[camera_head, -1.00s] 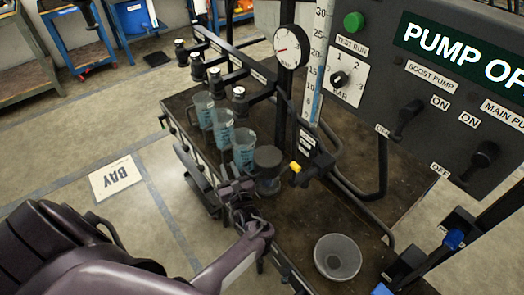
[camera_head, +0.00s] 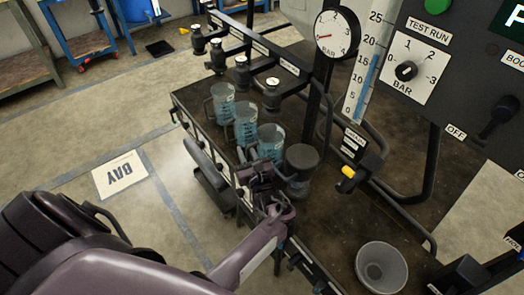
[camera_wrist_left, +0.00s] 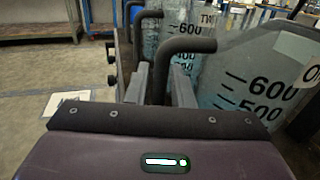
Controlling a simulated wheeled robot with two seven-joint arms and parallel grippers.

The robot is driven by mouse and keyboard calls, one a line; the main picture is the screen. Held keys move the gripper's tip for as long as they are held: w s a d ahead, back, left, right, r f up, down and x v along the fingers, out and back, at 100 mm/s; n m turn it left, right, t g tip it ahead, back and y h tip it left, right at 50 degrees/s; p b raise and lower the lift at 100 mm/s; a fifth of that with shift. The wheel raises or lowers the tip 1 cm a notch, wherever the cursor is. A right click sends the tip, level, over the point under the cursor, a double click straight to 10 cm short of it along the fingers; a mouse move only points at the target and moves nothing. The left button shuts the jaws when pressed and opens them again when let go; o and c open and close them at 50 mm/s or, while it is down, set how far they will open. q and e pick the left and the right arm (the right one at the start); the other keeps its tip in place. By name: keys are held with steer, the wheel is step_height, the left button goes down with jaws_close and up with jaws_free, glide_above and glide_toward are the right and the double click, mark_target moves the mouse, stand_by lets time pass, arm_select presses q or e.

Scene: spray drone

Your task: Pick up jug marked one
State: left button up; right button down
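Three clear, blue-tinted measuring jugs stand in a row on the dark bench. The nearest jug (camera_head: 270,142) shows large in the left wrist view (camera_wrist_left: 235,85), with a label cut off after an "O", so its full marking is unreadable. The middle jug (camera_head: 246,123) has a label starting "TW" in the wrist view (camera_wrist_left: 195,45). The farthest jug (camera_head: 223,103) stands behind. My left gripper (camera_head: 260,170) is at the nearest jug's handle (camera_wrist_left: 160,75). The dark handle lies between its two separated fingers (camera_wrist_left: 158,88); firm contact is not visible. My right gripper is not in view.
A dark cup (camera_head: 301,165) stands just right of the nearest jug. A grey bowl (camera_head: 381,268) sits at the bench's front. Nozzles on a rail (camera_head: 256,42) overhang the jugs. A gauge (camera_head: 337,31) and control panel (camera_head: 430,60) rise at the right.

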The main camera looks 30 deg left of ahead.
arm_select(q)
steer(key=shift+d+r, duration=0.15)
steer(key=shift+d, duration=0.05)
steer(key=shift+c, duration=0.3)
jaws_close()
